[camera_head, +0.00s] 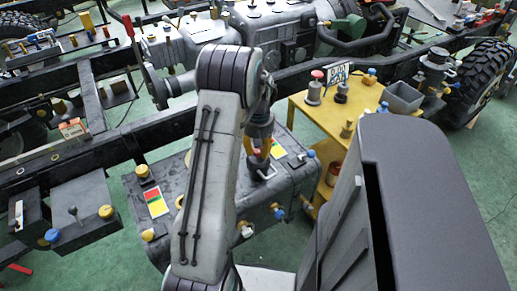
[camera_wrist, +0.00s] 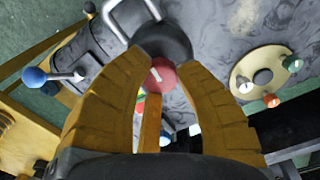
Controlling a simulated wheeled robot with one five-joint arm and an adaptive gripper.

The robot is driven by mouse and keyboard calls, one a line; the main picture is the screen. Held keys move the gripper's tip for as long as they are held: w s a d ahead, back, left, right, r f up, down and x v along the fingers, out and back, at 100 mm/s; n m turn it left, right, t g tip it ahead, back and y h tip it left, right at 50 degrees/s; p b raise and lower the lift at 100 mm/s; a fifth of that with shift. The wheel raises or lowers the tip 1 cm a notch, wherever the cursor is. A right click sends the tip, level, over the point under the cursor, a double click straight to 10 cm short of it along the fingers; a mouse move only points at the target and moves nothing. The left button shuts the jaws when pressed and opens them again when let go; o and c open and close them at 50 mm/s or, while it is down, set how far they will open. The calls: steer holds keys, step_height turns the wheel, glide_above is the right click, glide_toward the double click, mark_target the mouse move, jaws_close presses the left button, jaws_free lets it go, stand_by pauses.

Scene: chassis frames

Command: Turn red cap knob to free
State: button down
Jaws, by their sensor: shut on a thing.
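The red cap knob (camera_wrist: 160,76) shows in the wrist view as a red cap against a dark round body (camera_wrist: 165,42). My gripper (camera_wrist: 163,64) has its yellow-brown fingers on either side of the red cap, shut on it. In the head view, my gripper (camera_head: 264,148) points down at the top of the grey tank (camera_head: 285,186), and a small red spot of the cap (camera_head: 256,154) shows by the fingers. The fingers and arm hide most of the knob there. I cannot tell the knob's turn angle.
A silver bent handle (camera_head: 265,172) stands close to my gripper. In the wrist view, a blue-ended lever (camera_wrist: 36,77) is at left and a round beige plate (camera_wrist: 246,68) with small knobs at right. A yellow cart (camera_head: 318,130) stands right of the tank. Green floor lies around.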

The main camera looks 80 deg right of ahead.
mark_target(258, 150)
steer(key=shift+n, duration=0.5)
steer(key=c, duration=0.9)
jaws_free()
steer(key=shift+o, duration=0.2)
step_height(258, 150, up, 12)
stand_by(0.7)
